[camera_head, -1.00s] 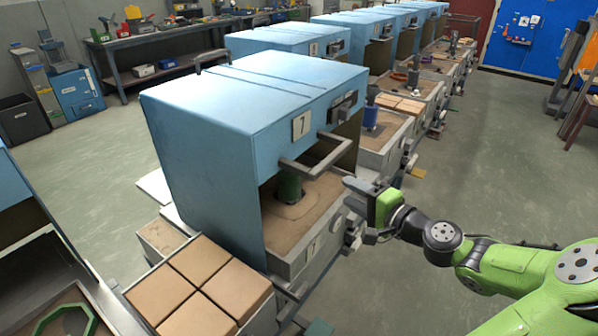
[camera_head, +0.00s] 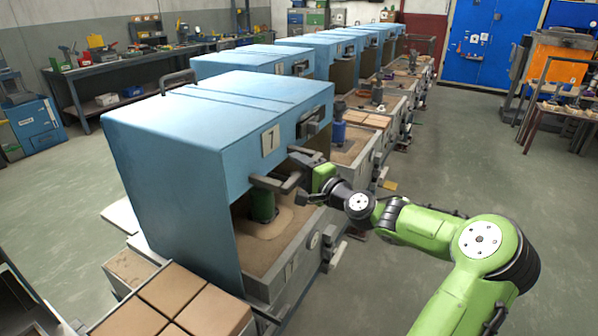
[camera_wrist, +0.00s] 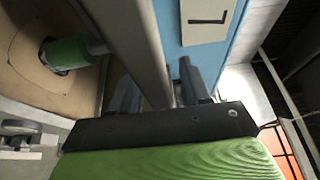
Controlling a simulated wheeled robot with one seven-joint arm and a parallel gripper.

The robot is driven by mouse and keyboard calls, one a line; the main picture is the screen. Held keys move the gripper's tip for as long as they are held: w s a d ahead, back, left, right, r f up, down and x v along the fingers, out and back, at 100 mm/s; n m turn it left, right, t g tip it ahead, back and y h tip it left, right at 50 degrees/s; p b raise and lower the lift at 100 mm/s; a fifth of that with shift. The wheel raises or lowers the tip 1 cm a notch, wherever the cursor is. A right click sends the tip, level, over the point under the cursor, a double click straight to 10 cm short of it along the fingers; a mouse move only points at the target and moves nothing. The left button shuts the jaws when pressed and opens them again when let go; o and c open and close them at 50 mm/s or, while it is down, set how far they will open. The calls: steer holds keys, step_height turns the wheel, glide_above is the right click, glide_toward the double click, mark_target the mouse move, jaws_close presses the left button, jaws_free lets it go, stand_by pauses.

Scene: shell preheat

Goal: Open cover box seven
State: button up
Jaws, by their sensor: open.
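Cover box seven is the blue box (camera_head: 175,130) with a "7" plate (camera_head: 270,140) on its front. Its cover is down over a sand-filled base (camera_head: 285,258), and a green cylinder (camera_head: 263,206) stands in the sand under it. The grey U-shaped handle (camera_head: 264,182) sticks out from the lower front edge. My gripper (camera_head: 303,178) is at the handle's outer bar. In the wrist view the handle bar (camera_wrist: 136,40) runs between the two open fingers (camera_wrist: 157,88), one on each side. I cannot tell whether either finger touches it.
More blue boxes (camera_head: 235,65) stand in a row behind, with open sand beds to their right. A tray with tan blocks (camera_head: 172,290) is in front of box seven. The floor at the right (camera_head: 470,160) is clear.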

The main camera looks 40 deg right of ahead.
jaws_close()
stand_by(0.4)
